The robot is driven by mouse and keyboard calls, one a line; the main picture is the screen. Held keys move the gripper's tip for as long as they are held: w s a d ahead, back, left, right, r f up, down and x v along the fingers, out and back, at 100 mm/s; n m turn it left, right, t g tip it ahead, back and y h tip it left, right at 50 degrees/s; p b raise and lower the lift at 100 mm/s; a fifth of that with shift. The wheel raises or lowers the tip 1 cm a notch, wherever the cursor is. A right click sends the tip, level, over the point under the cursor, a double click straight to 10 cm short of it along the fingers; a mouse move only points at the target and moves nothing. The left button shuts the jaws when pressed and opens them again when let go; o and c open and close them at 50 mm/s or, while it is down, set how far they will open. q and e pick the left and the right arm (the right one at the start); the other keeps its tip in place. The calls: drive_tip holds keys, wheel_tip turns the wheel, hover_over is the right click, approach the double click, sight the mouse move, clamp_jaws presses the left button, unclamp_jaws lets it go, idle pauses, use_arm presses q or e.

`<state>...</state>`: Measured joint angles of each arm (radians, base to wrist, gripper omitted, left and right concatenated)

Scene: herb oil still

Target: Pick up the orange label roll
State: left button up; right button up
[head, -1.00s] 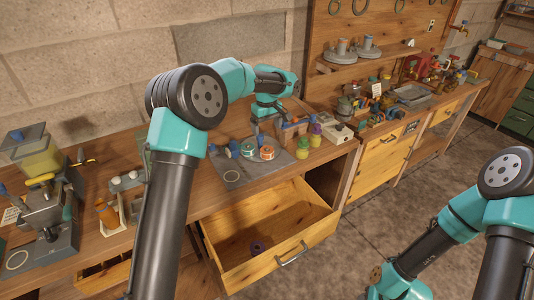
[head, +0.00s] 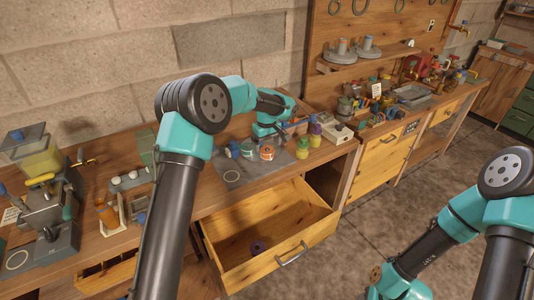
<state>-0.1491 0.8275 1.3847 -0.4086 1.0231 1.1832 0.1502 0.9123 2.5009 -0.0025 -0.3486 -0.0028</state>
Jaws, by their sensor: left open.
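The orange label roll (head: 267,153) sits on a grey mat (head: 232,176) on the workbench, beside a green-rimmed roll (head: 247,149). My left gripper (head: 272,139) is open just above and behind the orange roll, pointing down. Its fingertips are small and partly hidden, and I cannot tell whether they touch the roll. My right arm comes in at the lower right, and its gripper is outside the picture.
Yellow-green jars (head: 303,154) and a purple-topped jar (head: 315,134) stand right of the rolls. A blue item (head: 232,151) is to the left. An open drawer (head: 270,225) below holds a purple roll (head: 258,247).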

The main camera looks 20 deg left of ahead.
sight(267, 148)
use_arm(q)
drive_tip(key=shift+f, duration=1.6)
drive_tip(key=c, duration=1)
drive_tip(key=shift+r, duration=0.1)
wheel_tip(267, 148, up, 10)
drive_tip(key=shift+f, duration=0.1)
